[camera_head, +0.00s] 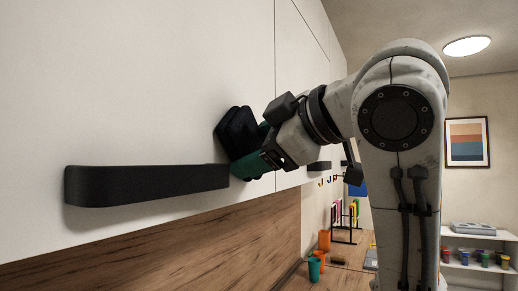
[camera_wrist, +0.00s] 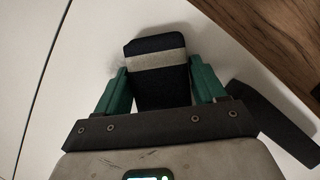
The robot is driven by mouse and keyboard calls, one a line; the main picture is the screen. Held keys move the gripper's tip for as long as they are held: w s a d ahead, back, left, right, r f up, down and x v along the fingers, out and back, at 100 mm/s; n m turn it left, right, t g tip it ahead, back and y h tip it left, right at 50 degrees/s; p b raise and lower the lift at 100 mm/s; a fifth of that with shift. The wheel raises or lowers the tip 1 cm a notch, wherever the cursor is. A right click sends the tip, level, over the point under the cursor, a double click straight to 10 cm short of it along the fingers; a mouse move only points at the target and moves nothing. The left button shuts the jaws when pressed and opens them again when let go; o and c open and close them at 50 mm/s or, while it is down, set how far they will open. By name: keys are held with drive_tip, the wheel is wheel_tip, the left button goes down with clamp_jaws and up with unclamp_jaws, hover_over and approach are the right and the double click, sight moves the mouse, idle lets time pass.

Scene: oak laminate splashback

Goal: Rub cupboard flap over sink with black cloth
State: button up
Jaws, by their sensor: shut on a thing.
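The cupboard flap (camera_head: 130,90) is a large white panel filling the left of the head view, with a long black bar handle (camera_head: 145,184) along its lower edge. My gripper (camera_head: 240,158) has green fingers and is at the flap's lower right, just beyond the handle's right end. It is shut on the black cloth (camera_head: 238,128), a dark folded pad. In the wrist view the cloth (camera_wrist: 158,92) sits between both fingers and shows a pale stripe. The cloth lies against or very close to the white face; exact contact is hidden. The sink is not in view.
An oak splashback (camera_head: 180,245) runs below the flap. A seam separates the flap from another white panel (camera_head: 300,70) on the right. Orange and green cups (camera_head: 316,266) and a rack (camera_head: 345,222) stand on the counter beyond. A shelf (camera_head: 478,240) with jars is at far right.

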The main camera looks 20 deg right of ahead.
drive_tip(key=w+d, duration=0.4)
drive_tip(key=d, duration=0.2)
drive_tip(key=shift+w, duration=0.3)
idle(0.4)
drive_tip(key=shift+s+a, duration=1.15)
drive_tip(key=shift+a, duration=0.35)
drive_tip(key=shift+s+a, duration=1.15)
drive_tip(key=shift+a, duration=0.3)
drive_tip(key=shift+d, duration=0.1)
drive_tip(key=shift+s+d, duration=0.9)
drive_tip(key=shift+s, duration=0.3)
drive_tip(key=shift+s+d, duration=0.85)
drive_tip(key=shift+s, duration=0.35)
